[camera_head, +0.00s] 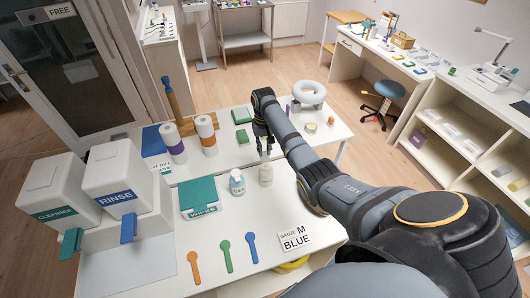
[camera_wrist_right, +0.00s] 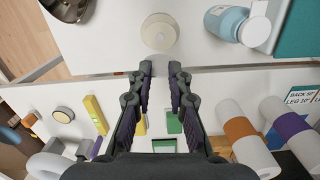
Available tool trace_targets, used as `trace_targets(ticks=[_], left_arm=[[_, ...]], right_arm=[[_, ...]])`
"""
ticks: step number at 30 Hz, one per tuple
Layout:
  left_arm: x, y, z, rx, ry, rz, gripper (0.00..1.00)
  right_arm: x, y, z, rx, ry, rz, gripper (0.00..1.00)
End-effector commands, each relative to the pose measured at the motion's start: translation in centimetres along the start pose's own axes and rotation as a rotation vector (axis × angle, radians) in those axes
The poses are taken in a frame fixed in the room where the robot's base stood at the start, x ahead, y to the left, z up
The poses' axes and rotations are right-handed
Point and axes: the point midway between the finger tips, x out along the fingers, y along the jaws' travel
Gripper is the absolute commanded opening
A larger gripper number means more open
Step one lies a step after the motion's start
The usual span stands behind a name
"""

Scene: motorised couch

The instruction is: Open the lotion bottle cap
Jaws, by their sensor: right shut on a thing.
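The lotion bottle (camera_head: 266,174) is a small cream-white bottle standing upright near the back edge of the front table. It also shows from above in the wrist view (camera_wrist_right: 160,32), just beyond my fingertips. My right gripper (camera_head: 266,151) points down from above at the bottle's top. My left gripper is not in view.
A light blue bottle (camera_head: 237,183) stands just left, beside a teal wipes box (camera_head: 199,197). Orange, green and blue spoon-shaped items and a gauze card (camera_head: 294,236) lie in front. Rolls (camera_head: 206,135) and a white ring (camera_head: 309,92) are on the table behind.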

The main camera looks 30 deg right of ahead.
Motion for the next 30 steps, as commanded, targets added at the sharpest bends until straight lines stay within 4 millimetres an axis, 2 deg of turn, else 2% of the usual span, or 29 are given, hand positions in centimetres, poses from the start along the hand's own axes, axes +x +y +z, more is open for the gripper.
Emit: trace_targets(ticks=[1, 20, 21, 24, 26, 30], left_arm=[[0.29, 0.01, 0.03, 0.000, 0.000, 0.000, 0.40], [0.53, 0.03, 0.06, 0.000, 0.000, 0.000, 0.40], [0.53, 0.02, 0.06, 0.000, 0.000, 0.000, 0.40], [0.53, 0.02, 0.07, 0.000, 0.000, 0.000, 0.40], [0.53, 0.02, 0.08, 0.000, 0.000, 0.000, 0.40], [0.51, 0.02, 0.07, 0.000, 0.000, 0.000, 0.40]], right_arm=[[0.48, -0.01, 0.12, 0.001, -0.024, 0.000, 0.00], [0.72, 0.06, 0.01, 0.000, -0.074, 0.003, 0.00], [0.74, 0.06, 0.02, 0.000, -0.075, 0.003, 0.19], [0.73, 0.06, 0.00, 0.000, -0.074, 0.003, 0.33], [0.66, 0.05, -0.05, 0.000, -0.072, 0.003, 0.41], [0.49, 0.05, -0.16, 0.000, -0.068, 0.002, 0.41]])
